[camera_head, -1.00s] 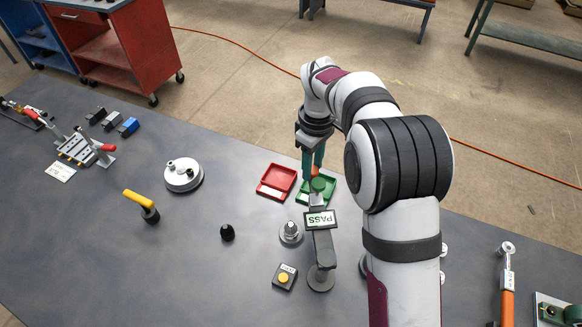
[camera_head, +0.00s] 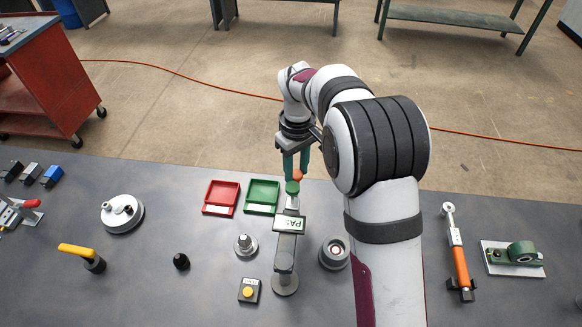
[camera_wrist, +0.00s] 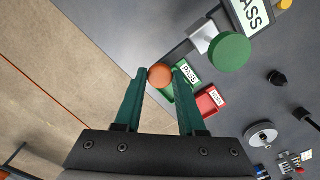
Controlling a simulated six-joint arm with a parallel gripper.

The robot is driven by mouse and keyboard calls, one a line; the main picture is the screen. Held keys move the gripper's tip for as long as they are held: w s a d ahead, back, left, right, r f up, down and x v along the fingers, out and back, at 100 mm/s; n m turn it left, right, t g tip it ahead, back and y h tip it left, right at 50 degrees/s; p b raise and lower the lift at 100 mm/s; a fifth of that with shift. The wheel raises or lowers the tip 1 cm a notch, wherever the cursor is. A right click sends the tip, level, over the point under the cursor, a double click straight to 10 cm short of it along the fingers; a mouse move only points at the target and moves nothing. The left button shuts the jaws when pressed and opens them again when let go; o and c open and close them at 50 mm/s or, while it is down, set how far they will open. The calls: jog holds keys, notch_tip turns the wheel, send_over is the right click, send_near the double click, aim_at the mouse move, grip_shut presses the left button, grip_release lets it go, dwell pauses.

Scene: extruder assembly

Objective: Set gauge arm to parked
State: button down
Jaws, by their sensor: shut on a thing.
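The gauge arm (camera_head: 287,250) is a grey bar on a round post base, with a white PASS label (camera_head: 290,224), a green round knob (camera_head: 292,188) and an orange ball (camera_head: 298,176) at its far end. My gripper (camera_head: 297,166) reaches down from behind with green fingers and is shut on the orange ball. In the wrist view, the ball (camera_wrist: 160,75) sits between the fingertips (camera_wrist: 161,72), and the green knob (camera_wrist: 230,52) is beyond it. The arm's end stands just right of the green tray (camera_head: 262,210) in the head view.
A red tray (camera_head: 221,211) lies left of the green one. A metal stud (camera_head: 245,245), a yellow-button box (camera_head: 248,291) and a round grey fixture (camera_head: 334,253) stand close to the gauge arm. The bench's far edge runs just behind the trays.

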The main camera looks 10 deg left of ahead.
dwell(0.3)
jog(key=c, duration=0.5)
grip_release()
jog(key=shift+r, duration=0.15)
notch_tip(320, 180, up, 16)
jog(key=shift+f, duration=0.2)
